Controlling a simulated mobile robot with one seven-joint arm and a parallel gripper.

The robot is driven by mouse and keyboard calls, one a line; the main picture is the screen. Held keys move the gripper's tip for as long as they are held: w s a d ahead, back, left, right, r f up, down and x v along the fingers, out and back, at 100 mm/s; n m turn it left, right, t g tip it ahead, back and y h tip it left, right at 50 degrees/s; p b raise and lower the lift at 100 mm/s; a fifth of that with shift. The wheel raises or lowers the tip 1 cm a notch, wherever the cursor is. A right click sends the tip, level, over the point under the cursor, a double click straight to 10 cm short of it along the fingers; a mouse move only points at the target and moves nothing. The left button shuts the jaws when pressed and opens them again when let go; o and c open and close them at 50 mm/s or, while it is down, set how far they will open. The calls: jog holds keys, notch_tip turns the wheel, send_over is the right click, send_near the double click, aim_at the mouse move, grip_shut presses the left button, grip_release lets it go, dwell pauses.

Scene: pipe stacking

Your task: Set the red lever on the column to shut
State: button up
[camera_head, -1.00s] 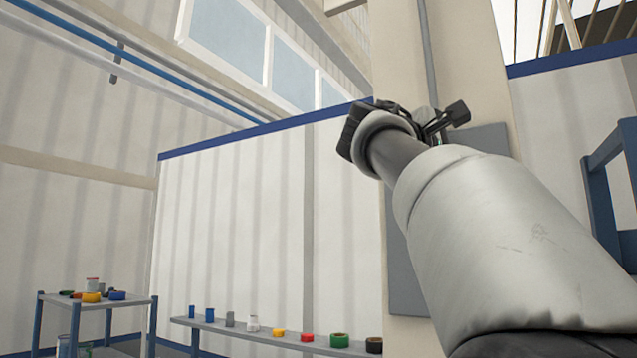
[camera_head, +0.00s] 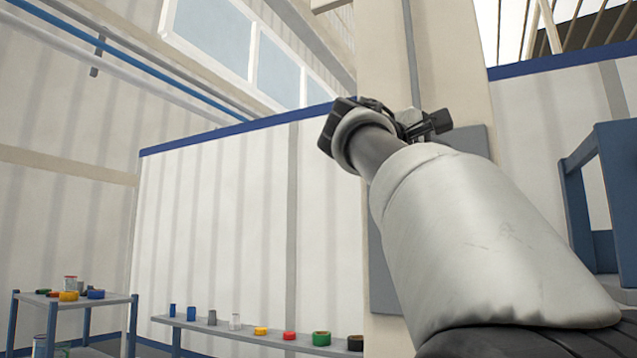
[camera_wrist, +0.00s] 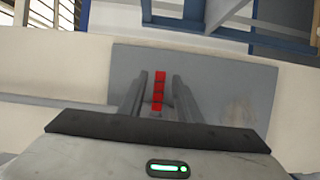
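The red lever (camera_wrist: 158,92) shows in the wrist view as a red segmented bar in front of a grey panel (camera_wrist: 240,85). My gripper (camera_wrist: 160,78) has its two fingers apart, one on each side of the lever, with a gap visible on both sides. Whether the fingers reach to the lever's depth is hard to tell. In the head view, my gripper (camera_head: 428,124) is up against the view of the beige column (camera_head: 450,55) and its grey panel (camera_head: 383,270). My arm hides the lever there.
A blue frame (camera_head: 600,190) stands right of the column. A low shelf (camera_head: 250,336) with several small coloured items runs along the white wall. A blue-legged table (camera_head: 115,300) with more items stands at the far left.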

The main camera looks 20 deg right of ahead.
jog(key=b+v, duration=0.1)
jog(key=v, duration=1.6)
jog(key=shift+a+r, duration=0.15)
jog(key=shift+a, duration=0.05)
jog(key=w+a+f+n+t+y+p, duration=0.15)
jog(key=f+y, duration=0.35)
jog(key=f, duration=0.9)
jog(key=w+a+f+n+t+y, duration=0.1)
jog(key=a+f+y, duration=0.25)
jog(key=f, duration=1.05)
jog(key=s+a+f+m+g+y, duration=0.1)
jog(key=s+a+f+m+y, duration=0.2)
jog(key=f, duration=0.9)
jog(key=s+a+f+m+g+y+p, duration=0.1)
jog(key=s+a+f+m+y, duration=0.2)
jog(key=f, duration=0.9)
jog(key=s+a+y, duration=0.2)
jog(key=s+a, duration=0.1)
jog(key=shift+s+f+y, duration=0.25)
jog(key=shift+s+y, duration=0.1)
jog(key=shift+s, duration=0.05)
jog(key=shift+d+g, duration=0.15)
jog(key=shift+g, duration=0.1)
